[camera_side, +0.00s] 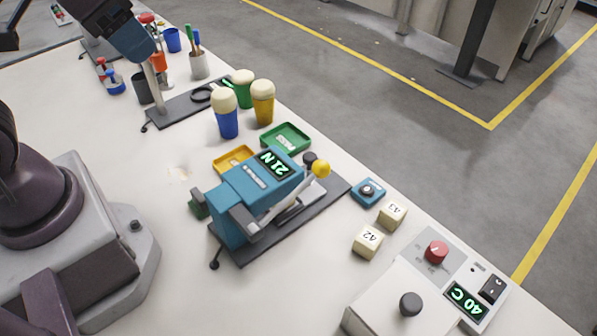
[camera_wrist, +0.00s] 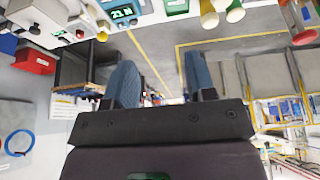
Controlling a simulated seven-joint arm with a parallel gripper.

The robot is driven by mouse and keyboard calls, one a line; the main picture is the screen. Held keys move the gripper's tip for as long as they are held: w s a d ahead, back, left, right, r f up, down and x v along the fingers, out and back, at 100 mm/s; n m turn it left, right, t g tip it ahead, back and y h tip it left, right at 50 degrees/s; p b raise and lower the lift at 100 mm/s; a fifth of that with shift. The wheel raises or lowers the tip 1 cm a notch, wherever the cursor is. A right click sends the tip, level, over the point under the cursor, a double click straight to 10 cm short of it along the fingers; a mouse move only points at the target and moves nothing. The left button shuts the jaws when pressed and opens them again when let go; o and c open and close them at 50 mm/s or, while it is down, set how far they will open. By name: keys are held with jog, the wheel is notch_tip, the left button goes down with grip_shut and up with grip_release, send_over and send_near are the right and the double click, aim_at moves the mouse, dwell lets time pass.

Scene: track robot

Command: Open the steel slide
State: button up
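A teal device (camera_side: 255,195) with a green "21 N" readout stands on a dark base plate in the middle of the side view. A pale metal bar (camera_side: 297,208), which looks like the steel slide, lies slanted along its near side, close to a yellow ball knob (camera_side: 321,169). I cannot tell how far the slide is open. The readout (camera_wrist: 122,13) also shows at the top of the wrist view. My gripper (camera_wrist: 160,75) has its two blue fingers spread apart with nothing between them, away from the device.
A green tray (camera_side: 286,136) and a yellow tray (camera_side: 233,158) lie behind the device. Cream-topped bottles (camera_side: 227,115) stand further back. A blue button box (camera_side: 369,191), number blocks (camera_side: 367,241) and a "40 C" control box (camera_side: 440,290) are on the right.

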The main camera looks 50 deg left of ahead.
jog(key=w+d+f+g, duration=0.3)
jog(key=w+d+f, duration=0.15)
jog(key=w, duration=0.35)
jog(key=n+g, duration=0.2)
jog(key=n, duration=0.7)
send_over(310, 156)
notch_tip(310, 156, down, 9)
notch_tip(310, 156, down, 12)
jog(key=shift+r, duration=0.1)
jog(key=shift+c, duration=0.5)
